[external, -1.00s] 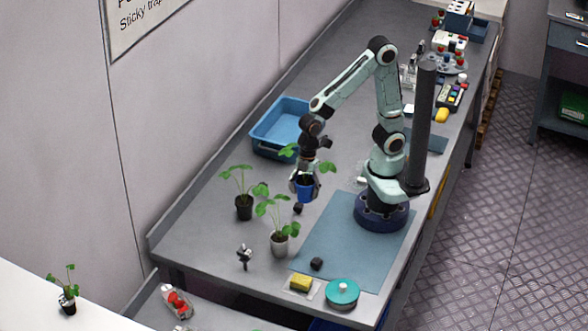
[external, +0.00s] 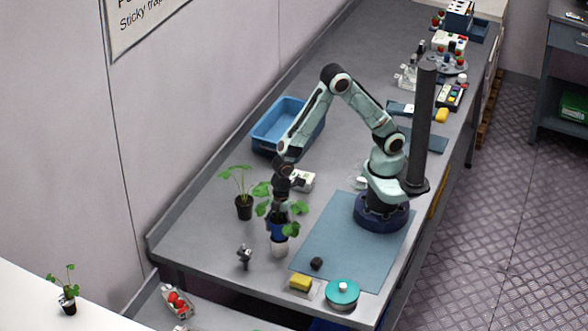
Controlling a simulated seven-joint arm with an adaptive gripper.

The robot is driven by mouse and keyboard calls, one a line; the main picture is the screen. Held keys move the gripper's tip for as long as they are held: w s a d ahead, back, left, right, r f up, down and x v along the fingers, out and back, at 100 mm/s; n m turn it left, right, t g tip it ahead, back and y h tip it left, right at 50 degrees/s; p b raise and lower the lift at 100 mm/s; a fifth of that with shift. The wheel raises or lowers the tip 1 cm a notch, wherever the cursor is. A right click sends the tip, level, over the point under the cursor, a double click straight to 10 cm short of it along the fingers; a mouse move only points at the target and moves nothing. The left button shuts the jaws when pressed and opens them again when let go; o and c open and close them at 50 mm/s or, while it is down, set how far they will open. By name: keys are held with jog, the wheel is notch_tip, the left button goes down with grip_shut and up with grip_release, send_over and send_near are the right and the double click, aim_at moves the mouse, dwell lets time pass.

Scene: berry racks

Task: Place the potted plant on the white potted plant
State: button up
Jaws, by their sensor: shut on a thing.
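My gripper (external: 279,216) is shut on a potted plant in a blue pot (external: 277,232) and holds it upright. The blue pot shows directly above the white potted plant (external: 279,249), whose pale pot stands on the bench. The blue pot overlaps the top of the white pot in the picture; I cannot tell if they touch. Leaves of the two plants mix around my gripper, and the white pot's stems are mostly hidden.
A black potted plant (external: 244,207) stands just left. A blue bin (external: 268,128) and a small white box (external: 303,181) lie behind. In front are a small dark tool (external: 245,257), a yellow sponge (external: 300,283) and a teal round container (external: 342,294). The blue-grey mat (external: 335,250) is mostly clear.

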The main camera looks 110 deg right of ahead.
aim_at(282, 215)
jog(key=shift+f, duration=0.2)
jog(key=o, duration=1.2)
jog(key=shift+o, duration=0.2)
jog(key=shift+r, duration=0.1)
jog(key=r, duration=0.4)
jog(key=s+r, duration=0.1)
jog(key=r, duration=0.3)
jog(key=d+r, duration=0.1)
jog(key=r, duration=0.3)
jog(key=shift+s+d+r, duration=0.1)
jog(key=shift+s, duration=0.2)
jog(key=s+r+m, duration=0.2)
jog(key=s+m, duration=0.2)
jog(key=s, duration=0.6)
jog(key=s+d+r+m+g, duration=0.1)
jog(key=s+r+m, duration=0.1)
jog(key=s, duration=0.8)
jog(key=shift+s+d+r+m, duration=0.2)
jog(key=shift+r+m, duration=0.2)
jog(key=shift+m, duration=0.5)
